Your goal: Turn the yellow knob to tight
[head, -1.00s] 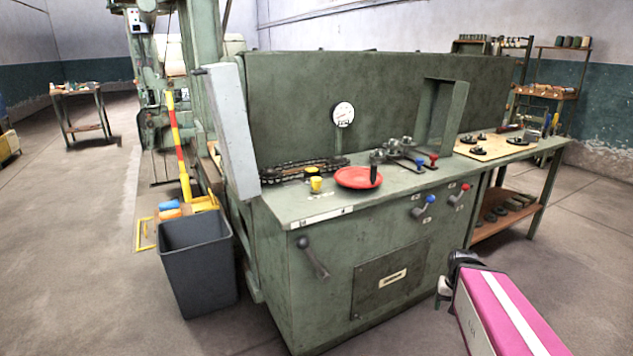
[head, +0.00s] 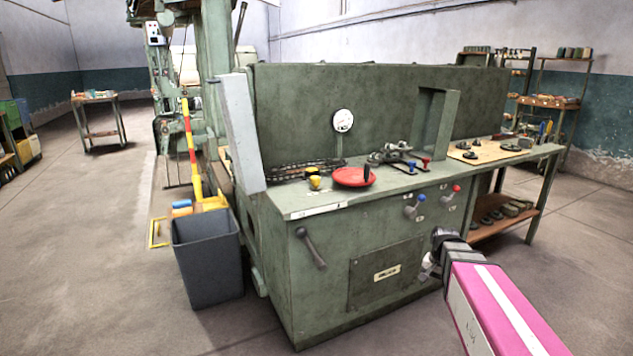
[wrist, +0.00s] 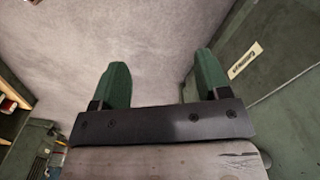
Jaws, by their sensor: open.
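The yellow knob (head: 315,182) is a small rounded piece on the green machine's top (head: 300,204), left of a red disc (head: 350,178) with a dark upright handle. It is too small to tell which way it points, and no tight mark can be read. My gripper (head: 428,266) is low in front of the machine's front panel, well to the right of and below the knob. In the wrist view my gripper (wrist: 162,76) has two green fingers spread wide, with nothing between them. The knob is not in the wrist view.
Blue (head: 414,206) and red (head: 450,194) levers and a dark lever (head: 310,246) stick out of the machine's front. A grey bin (head: 208,266) stands at its left. A pale slanted panel (head: 238,134) rises beside the top's left end. The floor in front is clear.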

